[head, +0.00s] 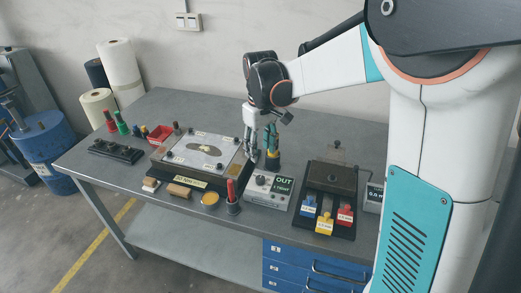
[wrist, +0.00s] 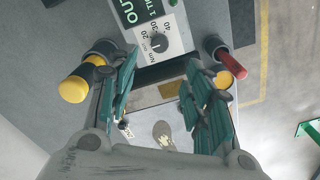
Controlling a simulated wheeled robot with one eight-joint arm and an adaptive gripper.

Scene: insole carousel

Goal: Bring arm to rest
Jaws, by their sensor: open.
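My gripper (head: 252,140) hangs pointing down over the workbench (head: 310,140), at the right edge of a flat plate fixture (head: 200,152). The wrist view shows my gripper (wrist: 160,100) with its two green-padded fingers apart and nothing between them. My arm reaches in from the right of the head view. Whether the fingertips touch anything is not clear.
A dark tray with coloured tags (head: 328,205) stands further right. A red-handled tool (head: 232,195) stands upright in front. The back right bench top is clear.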

